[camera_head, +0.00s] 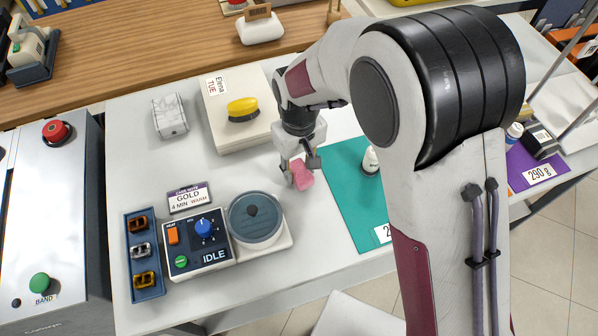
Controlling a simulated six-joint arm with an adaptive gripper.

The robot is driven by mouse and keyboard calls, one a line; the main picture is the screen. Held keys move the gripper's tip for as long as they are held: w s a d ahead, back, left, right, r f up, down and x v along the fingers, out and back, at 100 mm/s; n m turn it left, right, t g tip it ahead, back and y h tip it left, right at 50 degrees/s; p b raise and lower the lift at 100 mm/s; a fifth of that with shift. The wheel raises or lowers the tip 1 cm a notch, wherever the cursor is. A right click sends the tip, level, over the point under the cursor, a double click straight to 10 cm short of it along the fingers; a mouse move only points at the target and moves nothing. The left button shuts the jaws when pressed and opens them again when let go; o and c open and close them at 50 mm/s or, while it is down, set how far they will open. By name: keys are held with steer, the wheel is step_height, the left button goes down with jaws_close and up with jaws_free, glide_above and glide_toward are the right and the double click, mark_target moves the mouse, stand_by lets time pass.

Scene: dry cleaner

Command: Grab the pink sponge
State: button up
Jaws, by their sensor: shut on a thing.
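The pink sponge (303,175) is between the fingers of my gripper (300,172), near the middle of the view. My gripper points down and is shut on the sponge. The sponge shows just left of the teal mat, over the white table. Whether it touches the table or hangs a little above it, I cannot tell. Part of the sponge is hidden by the fingers.
A white box (222,137) with a yellow brush (242,108) on it stands behind left. A heater marked IDLE (200,262) with a lidded pot (255,218) is in front left. A teal mat (345,205) with a white bottle (371,160) lies right.

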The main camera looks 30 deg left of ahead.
mark_target(299, 169)
step_height(299, 169, up, 7)
steer(key=shift+r, duration=0.2)
